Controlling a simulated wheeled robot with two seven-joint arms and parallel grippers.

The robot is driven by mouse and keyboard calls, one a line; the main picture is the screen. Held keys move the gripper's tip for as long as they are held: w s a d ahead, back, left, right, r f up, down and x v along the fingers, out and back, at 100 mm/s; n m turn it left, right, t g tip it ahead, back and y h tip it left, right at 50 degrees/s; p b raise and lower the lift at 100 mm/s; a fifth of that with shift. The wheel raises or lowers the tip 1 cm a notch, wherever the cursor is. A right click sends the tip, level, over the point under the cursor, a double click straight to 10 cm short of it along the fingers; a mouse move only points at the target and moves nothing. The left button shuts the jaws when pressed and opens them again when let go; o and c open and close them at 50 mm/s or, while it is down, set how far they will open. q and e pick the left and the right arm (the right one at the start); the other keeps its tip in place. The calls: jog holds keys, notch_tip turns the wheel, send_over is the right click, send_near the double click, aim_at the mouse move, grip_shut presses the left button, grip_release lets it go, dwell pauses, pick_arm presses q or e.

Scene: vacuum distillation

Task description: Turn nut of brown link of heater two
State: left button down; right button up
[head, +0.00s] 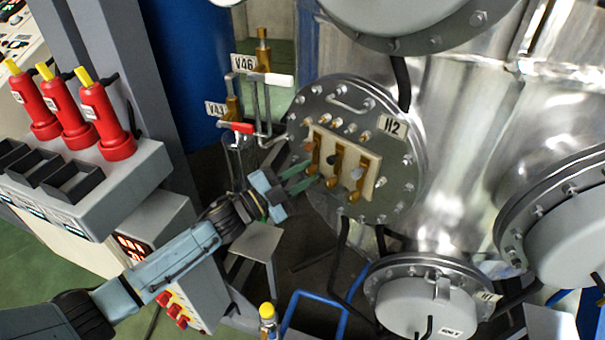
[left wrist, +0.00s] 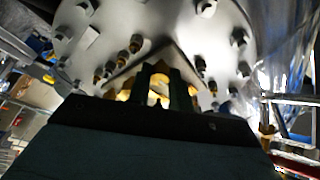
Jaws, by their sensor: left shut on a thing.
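Heater two is the round grey flange labelled H2 (head: 391,126) on the steel vessel. A cream panel (head: 368,180) on it carries three upright brass links, with knobs that look brown, black and grey. The brown link (head: 312,150) is the leftmost. My left gripper (head: 308,174) reaches in from the left, its fingers at the lower end of this link. In the left wrist view a brass-coloured piece (left wrist: 158,88) sits between the two dark fingers, and they are shut on it. It appears to be the link's lower nut, mostly hidden by the fingers. My right gripper is not in view.
Valves V46 (head: 263,79) and V43 (head: 236,127), with white and red handles, stand close left of the flange. Another round flange (head: 428,300) lies below. A grey cabinet with red torch-like items (head: 75,120) stands at left. Black cables hang below heater two.

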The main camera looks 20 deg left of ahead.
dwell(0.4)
pick_arm(q)
jog(key=c, duration=1.3)
grip_release()
jog(key=shift+o, duration=0.2)
jog(key=shift+s, duration=0.1)
jog(key=v, duration=1.3)
jog(key=shift+a+b, duration=0.2)
jog(key=shift+b, duration=0.2)
jog(key=shift+f, duration=0.1)
